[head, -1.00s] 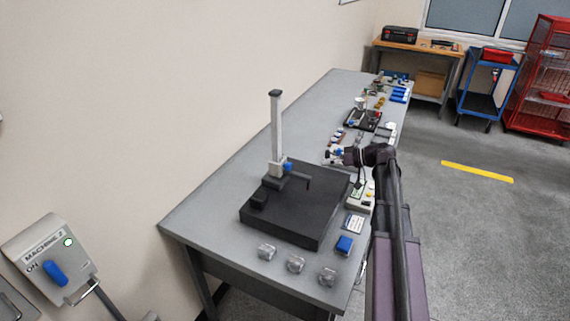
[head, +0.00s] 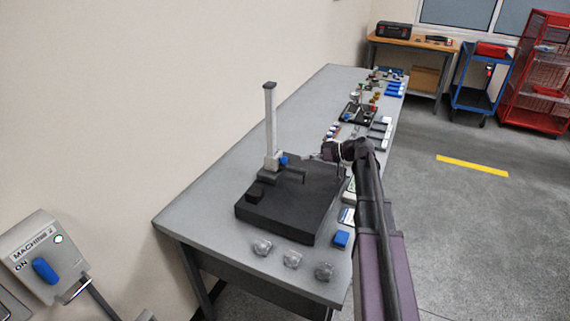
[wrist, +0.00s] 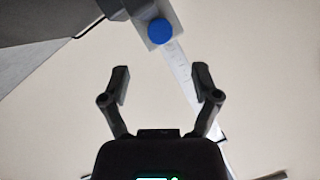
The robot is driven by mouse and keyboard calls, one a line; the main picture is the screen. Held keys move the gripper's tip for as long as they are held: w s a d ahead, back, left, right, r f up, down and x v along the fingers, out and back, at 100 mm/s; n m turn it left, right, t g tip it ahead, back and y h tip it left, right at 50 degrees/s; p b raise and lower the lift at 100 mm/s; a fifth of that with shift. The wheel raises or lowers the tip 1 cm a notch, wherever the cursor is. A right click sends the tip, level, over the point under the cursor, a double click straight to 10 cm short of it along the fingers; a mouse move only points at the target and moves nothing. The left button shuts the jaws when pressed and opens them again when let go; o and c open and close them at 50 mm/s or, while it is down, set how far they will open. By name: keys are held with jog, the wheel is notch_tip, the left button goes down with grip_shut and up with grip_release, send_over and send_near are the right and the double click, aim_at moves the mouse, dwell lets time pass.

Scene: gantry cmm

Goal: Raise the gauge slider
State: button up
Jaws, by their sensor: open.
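The height gauge has a tall pale column (head: 270,115) standing upright on a black surface plate (head: 285,212). Its slider (head: 273,163) sits low on the column, with a blue knob (head: 284,160) on its right side and a dark arm reaching right. In the wrist view the blue knob (wrist: 160,32) and the scale-marked column (wrist: 182,68) show beyond the fingers. My gripper (head: 313,157) is to the right of the slider, at about the knob's height in the picture. In the wrist view my gripper (wrist: 161,70) is open and empty, with the knob ahead of its fingertips and apart from them.
The grey table (head: 200,205) is bare left of the plate. A wall runs behind it.

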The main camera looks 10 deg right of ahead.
aim_at(286, 160)
jog(key=b+x, duration=0.2)
jog(key=x, duration=0.6)
jog(key=shift+a, duration=0.15)
grip_shut()
